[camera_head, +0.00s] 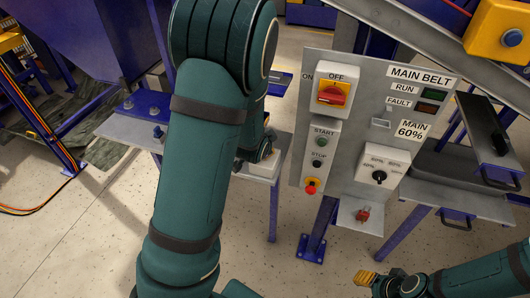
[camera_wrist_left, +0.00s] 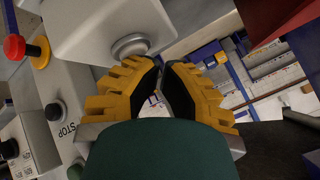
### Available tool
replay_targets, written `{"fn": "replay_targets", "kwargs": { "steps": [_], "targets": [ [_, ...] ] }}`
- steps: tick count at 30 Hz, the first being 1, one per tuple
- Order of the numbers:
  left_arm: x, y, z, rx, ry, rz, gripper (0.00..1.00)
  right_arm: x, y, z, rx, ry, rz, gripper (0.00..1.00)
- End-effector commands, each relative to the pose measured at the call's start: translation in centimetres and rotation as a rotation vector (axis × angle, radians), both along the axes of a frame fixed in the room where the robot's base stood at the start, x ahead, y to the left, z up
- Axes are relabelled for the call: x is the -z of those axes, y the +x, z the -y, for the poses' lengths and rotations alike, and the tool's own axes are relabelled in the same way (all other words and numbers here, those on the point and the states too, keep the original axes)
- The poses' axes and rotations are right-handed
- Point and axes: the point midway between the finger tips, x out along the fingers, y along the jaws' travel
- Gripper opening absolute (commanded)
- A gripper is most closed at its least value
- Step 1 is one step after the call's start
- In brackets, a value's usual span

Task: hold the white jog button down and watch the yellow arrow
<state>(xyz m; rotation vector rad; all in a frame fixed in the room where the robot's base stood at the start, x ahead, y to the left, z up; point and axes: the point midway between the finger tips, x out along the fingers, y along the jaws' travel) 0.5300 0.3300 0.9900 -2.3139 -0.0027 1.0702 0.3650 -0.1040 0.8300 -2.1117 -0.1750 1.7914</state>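In the left wrist view, a round pale button (camera_wrist_left: 130,45) with a grey collar sits on a light box (camera_wrist_left: 95,28). My left gripper (camera_wrist_left: 163,66) has its yellow-padded fingers close together with nothing between them. Its tips are just below and right of the button; I cannot tell if they touch it. In the head view my green left arm hides this gripper. A pale box (camera_head: 262,167) shows beside that arm. My right gripper (camera_head: 366,278) is low at the right, away from the panel; its opening is unclear. I see no yellow arrow in either view.
The control panel (camera_head: 345,120) carries a red rotary switch (camera_head: 333,94), START and STOP buttons, a red emergency button (camera_head: 311,187) and a speed knob (camera_head: 379,176). The emergency button also shows in the wrist view (camera_wrist_left: 14,47). Grey trays stand at the right.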

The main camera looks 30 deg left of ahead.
Motion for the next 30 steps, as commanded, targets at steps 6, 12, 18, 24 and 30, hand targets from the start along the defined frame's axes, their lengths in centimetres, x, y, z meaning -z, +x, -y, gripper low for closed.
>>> {"fn": "replay_targets", "kwargs": {
  "steps": [6,12,18,24,30],
  "targets": [
    [0.1,0.0,0.0,-0.001,0.0,-0.002,0.0,0.0,0.0,0.0,0.0,0.0,0.0,0.47],
    [-0.1,-0.1,0.0,-0.001,0.0,-0.002,0.0,-0.1,0.0,0.0,0.0,0.0,0.0,0.47],
    [-1.1,0.0,0.0,0.0,0.0,-0.001,0.0,-1.0,0.0,0.0,0.0,0.0,0.0,0.47],
    [-2.0,0.0,0.0,0.0,0.0,0.0,0.0,-1.8,0.0,0.0,0.0,0.0,0.0,0.47],
    [-1.9,0.0,0.0,0.0,0.0,0.0,0.0,-1.7,0.0,0.0,0.0,0.0,0.0,0.47]
  ]
}}
